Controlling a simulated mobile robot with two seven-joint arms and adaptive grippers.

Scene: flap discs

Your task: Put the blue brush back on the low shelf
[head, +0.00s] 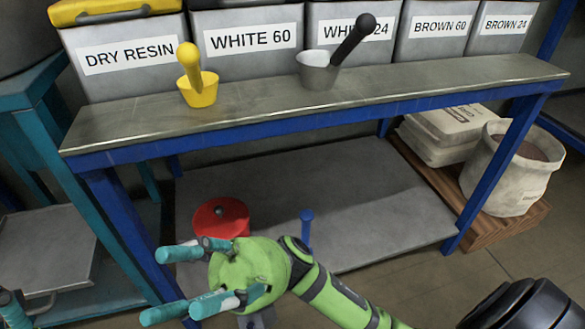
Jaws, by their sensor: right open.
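A blue upright handle (306,230), which looks like the blue brush, shows against the grey low shelf (350,200). Its lower end is hidden behind my right arm, so I cannot tell whether it rests on the shelf. My right gripper (160,284), green with teal fingers, is open and empty in front of the shelf, to the left of and below the blue handle. A small teal and dark piece at the lower left edge (12,302) looks like part of my left gripper; its jaws cannot be made out.
A red round object (221,218) is on the low shelf behind my right gripper. The upper bench (440,88) holds a yellow scoop (199,92), a grey scoop (318,72) and labelled bins. The shelf's middle and right are clear.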

